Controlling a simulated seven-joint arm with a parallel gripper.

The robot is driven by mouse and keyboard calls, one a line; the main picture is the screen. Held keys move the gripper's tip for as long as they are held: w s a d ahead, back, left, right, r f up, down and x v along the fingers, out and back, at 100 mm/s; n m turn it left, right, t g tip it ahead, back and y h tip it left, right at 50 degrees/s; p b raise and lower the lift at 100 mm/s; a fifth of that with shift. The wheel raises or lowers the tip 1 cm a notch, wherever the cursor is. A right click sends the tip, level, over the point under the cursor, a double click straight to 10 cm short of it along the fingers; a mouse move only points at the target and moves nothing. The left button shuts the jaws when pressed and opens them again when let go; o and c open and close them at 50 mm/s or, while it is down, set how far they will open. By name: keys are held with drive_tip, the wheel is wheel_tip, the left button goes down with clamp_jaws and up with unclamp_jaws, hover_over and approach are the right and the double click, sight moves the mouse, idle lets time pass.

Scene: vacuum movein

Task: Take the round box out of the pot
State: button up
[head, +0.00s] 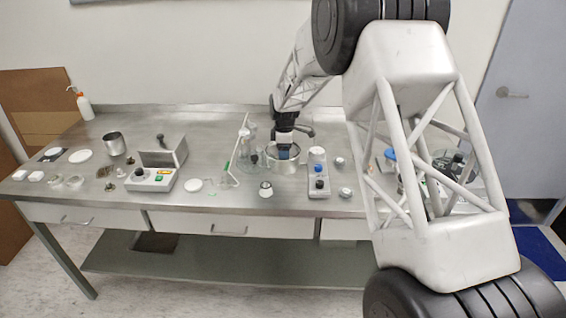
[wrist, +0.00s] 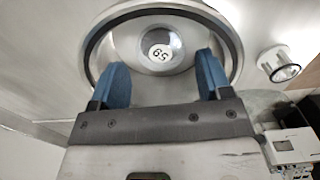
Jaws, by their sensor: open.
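The pot (head: 270,161) is a metal vessel on the steel table, in the middle of the head view. In the wrist view its dark rim (wrist: 90,40) curves around my fingers. The round box (wrist: 172,40) sits inside the pot, grey, with a white round label bearing digits. The head view does not show it. My gripper (wrist: 161,62) is open, its two blue fingers apart, one on each side of the box in the picture. In the head view my gripper (head: 284,152) points down at the pot's mouth. I cannot tell how deep the fingertips are.
Glassware and a white stand (head: 236,160) are close left of the pot. A device with a blue knob (head: 318,175) stands close right. A small jar (head: 266,189) is in front. A control box (head: 152,179) and a metal beaker (head: 115,144) are farther left.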

drive_tip(key=shift+f, duration=1.75)
drive_tip(key=c, duration=0.7)
